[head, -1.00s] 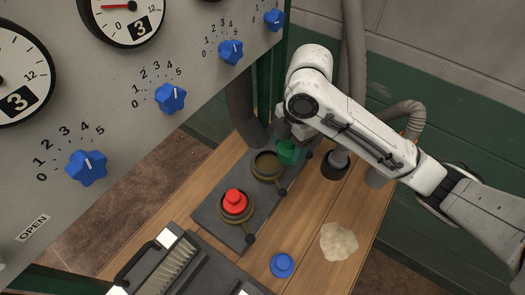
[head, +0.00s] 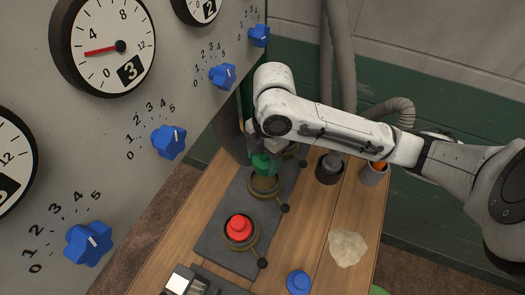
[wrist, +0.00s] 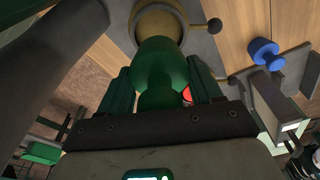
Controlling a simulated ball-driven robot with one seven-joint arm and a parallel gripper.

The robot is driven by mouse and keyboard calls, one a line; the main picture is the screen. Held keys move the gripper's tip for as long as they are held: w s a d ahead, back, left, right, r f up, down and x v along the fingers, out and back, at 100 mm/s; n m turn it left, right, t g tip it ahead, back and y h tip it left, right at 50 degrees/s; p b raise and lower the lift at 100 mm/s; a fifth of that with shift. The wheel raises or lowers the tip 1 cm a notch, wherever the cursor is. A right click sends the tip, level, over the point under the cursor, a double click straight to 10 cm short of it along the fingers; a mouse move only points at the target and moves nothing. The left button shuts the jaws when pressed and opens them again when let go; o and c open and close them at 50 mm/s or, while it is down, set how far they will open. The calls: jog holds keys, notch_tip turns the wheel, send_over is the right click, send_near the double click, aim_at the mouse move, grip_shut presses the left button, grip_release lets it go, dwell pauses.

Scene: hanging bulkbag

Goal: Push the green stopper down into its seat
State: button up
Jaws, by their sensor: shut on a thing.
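The green stopper (head: 262,166) is between the jaws of my gripper (head: 262,158), which is shut on it. The stopper also fills the middle of the wrist view (wrist: 158,65), with a gripper finger on each side. Its lower end is at the brass ring seat (head: 265,185) in the middle of the dark plate; the seat also shows in the wrist view (wrist: 160,25). I cannot tell whether the stopper's end touches the seat or is just above it. A red stopper (head: 239,227) sits in the front seat of the same plate.
A blue stopper (head: 299,282) and a pale crumpled lump (head: 347,248) lie on the wooden bench (head: 315,225). Dark and grey cups (head: 373,174) stand at the back right. A panel with dials and blue knobs (head: 169,142) rises on the left.

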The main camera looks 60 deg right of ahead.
aim_at(264, 166)
notch_tip(264, 166, down, 4)
jog(key=shift+r+b, duration=0.25)
jog(key=shift+b, duration=0.7)
jog(key=shift+f+b, duration=0.7)
jog(key=shift+f, duration=0.05)
jog(key=shift+f+b, duration=0.2)
jog(key=shift+b, duration=0.15)
jog(key=shift+f+b, duration=0.3)
jog(key=shift+f, duration=0.05)
jog(key=shift+f+b, duration=0.5)
jog(key=o, duration=1.1)
jog(key=shift+o, duration=0.2)
